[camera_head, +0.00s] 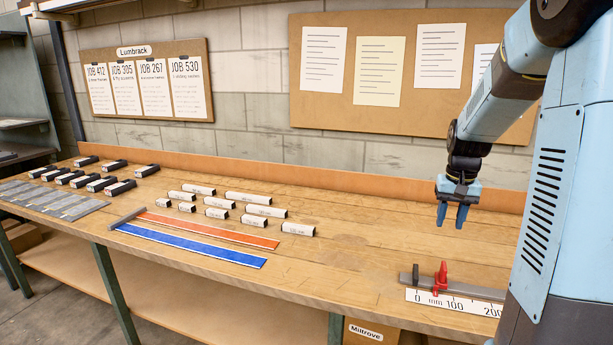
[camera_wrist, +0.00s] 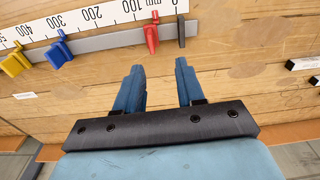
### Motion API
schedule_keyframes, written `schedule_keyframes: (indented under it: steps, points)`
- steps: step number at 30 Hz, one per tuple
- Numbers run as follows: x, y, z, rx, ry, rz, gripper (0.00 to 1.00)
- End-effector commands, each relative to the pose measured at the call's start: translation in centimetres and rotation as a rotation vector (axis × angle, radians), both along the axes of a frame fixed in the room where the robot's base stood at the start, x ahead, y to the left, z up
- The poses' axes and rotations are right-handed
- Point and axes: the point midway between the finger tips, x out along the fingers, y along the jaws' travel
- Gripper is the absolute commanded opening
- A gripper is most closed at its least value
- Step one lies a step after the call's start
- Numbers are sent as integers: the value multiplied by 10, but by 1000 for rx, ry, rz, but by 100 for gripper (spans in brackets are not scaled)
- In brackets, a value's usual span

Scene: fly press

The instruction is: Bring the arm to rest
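My gripper (camera_head: 452,215) hangs above the wooden bench on the right side of the head view, fingers pointing down. Its two blue fingers stand apart with nothing between them. In the wrist view the open gripper (camera_wrist: 158,80) shows bare bench top beneath and between the fingers. My arm is bent, reaching from the right edge of the head view. The fingers touch nothing that I can see.
A ruler (camera_head: 455,303) with a red stop (camera_head: 441,279) lies at the front right; blue (camera_wrist: 59,50) and yellow (camera_wrist: 15,62) stops show in the wrist view. Several white blocks (camera_head: 247,198), an orange strip (camera_head: 210,230) and a blue strip (camera_head: 190,245) lie left. Bench between is clear.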

Motion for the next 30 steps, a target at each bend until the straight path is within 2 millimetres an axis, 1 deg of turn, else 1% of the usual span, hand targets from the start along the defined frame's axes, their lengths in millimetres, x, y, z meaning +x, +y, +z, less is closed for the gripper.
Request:
schedule_keyframes:
  steps: [1, 6, 12, 15, 23, 27, 30]
  points:
    - [-9, 10, 13, -4, -24, 16, 38]
    - [-38, 39, 44, -14, -87, 62, 38]
    - [-76, 71, 73, -27, -161, 118, 38]
    - [-96, 85, 84, -33, -197, 144, 38]
    - [-151, 117, 103, -52, -292, 215, 38]
    - [-181, 131, 108, -61, -343, 252, 38]
    - [-200, 139, 109, -68, -374, 273, 38]
